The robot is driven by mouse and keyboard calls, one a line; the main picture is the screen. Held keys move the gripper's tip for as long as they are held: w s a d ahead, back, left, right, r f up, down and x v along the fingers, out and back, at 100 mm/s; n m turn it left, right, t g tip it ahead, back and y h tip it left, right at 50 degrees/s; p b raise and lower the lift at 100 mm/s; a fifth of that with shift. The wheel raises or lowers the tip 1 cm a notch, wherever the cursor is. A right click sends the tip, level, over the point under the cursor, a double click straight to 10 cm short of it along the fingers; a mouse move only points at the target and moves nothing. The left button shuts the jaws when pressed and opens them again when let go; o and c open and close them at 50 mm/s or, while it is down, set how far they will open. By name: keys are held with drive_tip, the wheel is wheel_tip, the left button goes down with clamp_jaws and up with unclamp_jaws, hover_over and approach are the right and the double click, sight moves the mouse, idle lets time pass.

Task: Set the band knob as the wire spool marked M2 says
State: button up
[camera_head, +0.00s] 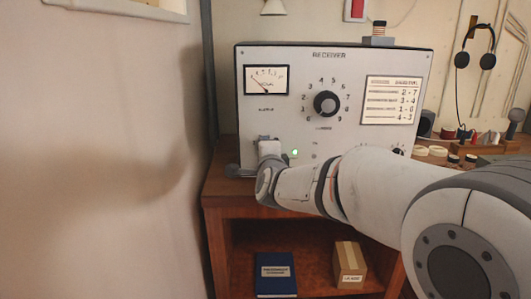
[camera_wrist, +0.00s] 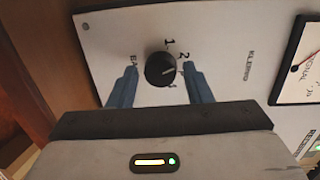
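The receiver (camera_head: 335,60) is a pale panel box on a wooden bench. In the wrist view, the black band knob (camera_wrist: 160,68) has "1" and "2" printed beside it, other marks partly hidden, and a partly covered label starting "BA". My gripper (camera_wrist: 159,70) is open, its blue fingers either side of the knob with gaps. In the head view my gripper (camera_head: 268,148) is at the panel's lower left and hides this knob. A small striped spool-like object (camera_head: 379,28) stands on top of the receiver; no M2 marking is readable.
A larger numbered knob (camera_head: 327,103), a meter (camera_head: 266,79) and a card of number pairs (camera_head: 391,100) are on the panel. A blue book (camera_head: 276,275) and a cardboard box (camera_head: 349,264) are on the shelf below. Headphones (camera_head: 475,47) hang at right. A wall is close at left.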

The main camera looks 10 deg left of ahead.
drive_tip(key=shift+o, duration=0.7)
drive_tip(key=v, duration=0.7)
drive_tip(key=shift+s+d, duration=0.15)
drive_tip(key=shift+s, duration=0.25)
drive_tip(key=s+d+f+n+g+h+p, duration=0.1)
drive_tip(key=s+d+n+g+h+p, duration=0.2)
drive_tip(key=s+d+n+g+p, duration=0.3)
drive_tip(key=s+d+f+n+g+h+p, duration=0.1)
drive_tip(key=s+d+n+g+h+p, duration=0.2)
drive_tip(key=s+d, duration=1.4)
drive_tip(key=d+n+g+p, duration=0.4)
drive_tip(key=d+n+p, duration=0.1)
drive_tip(key=d+p, duration=0.1)
drive_tip(key=shift+s+d+f, duration=0.25)
drive_tip(key=shift+s+f, duration=0.1)
drive_tip(key=shift+f, duration=0.05)
